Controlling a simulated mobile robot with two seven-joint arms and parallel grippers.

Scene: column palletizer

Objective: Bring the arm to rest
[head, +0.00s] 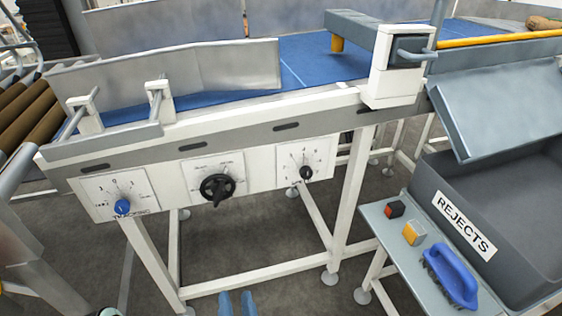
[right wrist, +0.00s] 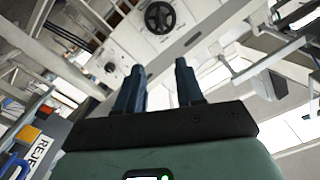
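My right gripper (head: 237,302) shows at the bottom edge of the head view as two blue fingertips with a gap between them. It is in front of and below the conveyor's control panel, over the floor. In the right wrist view the same gripper (right wrist: 160,72) is open, its two dark blue fingers apart and nothing between them. It touches nothing that I can see. My left gripper cannot be made out in the head view.
The conveyor (head: 300,70) with its blue belt and knobs, including a black dial (head: 217,188), spans the view ahead. A grey REJECTS bin (head: 500,215) stands right, beside a shelf with buttons and a blue handle (head: 450,276). Rollers (head: 22,110) lie left. Open floor shows beneath the conveyor.

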